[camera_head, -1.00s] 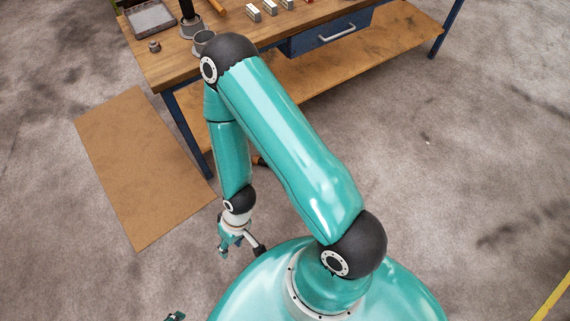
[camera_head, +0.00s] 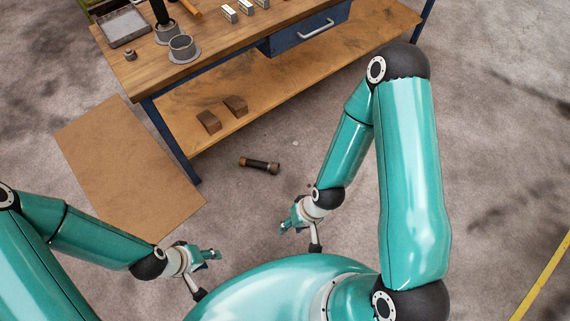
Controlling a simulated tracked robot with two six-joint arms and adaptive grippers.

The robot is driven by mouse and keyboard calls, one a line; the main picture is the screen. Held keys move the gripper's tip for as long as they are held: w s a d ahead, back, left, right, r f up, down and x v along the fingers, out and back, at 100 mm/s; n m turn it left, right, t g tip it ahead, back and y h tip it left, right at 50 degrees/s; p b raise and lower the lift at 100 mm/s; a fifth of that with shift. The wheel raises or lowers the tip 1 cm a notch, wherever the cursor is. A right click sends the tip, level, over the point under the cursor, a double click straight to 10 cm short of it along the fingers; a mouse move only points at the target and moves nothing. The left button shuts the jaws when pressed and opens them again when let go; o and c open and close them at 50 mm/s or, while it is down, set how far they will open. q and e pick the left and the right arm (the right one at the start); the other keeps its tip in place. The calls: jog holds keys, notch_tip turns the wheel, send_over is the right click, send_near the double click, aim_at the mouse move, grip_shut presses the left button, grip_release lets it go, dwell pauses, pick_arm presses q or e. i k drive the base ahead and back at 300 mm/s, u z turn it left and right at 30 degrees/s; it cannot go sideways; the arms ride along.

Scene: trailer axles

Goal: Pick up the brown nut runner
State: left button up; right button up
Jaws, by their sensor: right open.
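My left gripper (camera_head: 212,256) is further left and lower, also apart from the tool. Its fingers are too small to judge.
The wooden workbench (camera_head: 215,70) holds a grey tray (camera_head: 124,27), a grey cup-like holder (camera_head: 182,48) and small parts. Two brown blocks (camera_head: 209,121) (camera_head: 236,105) sit on its lower shelf. A brown board (camera_head: 125,170) lies on the floor at left. Floor around the tool is clear.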

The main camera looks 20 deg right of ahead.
aim_at(273, 167)
jog(key=z, duration=0.35)
jog(key=i, duration=1)
jog(key=u, duration=0.15)
jog(key=k, duration=0.9)
jog(key=z, duration=0.2)
jog(key=i, duration=0.9)
jog(key=u, duration=0.05)
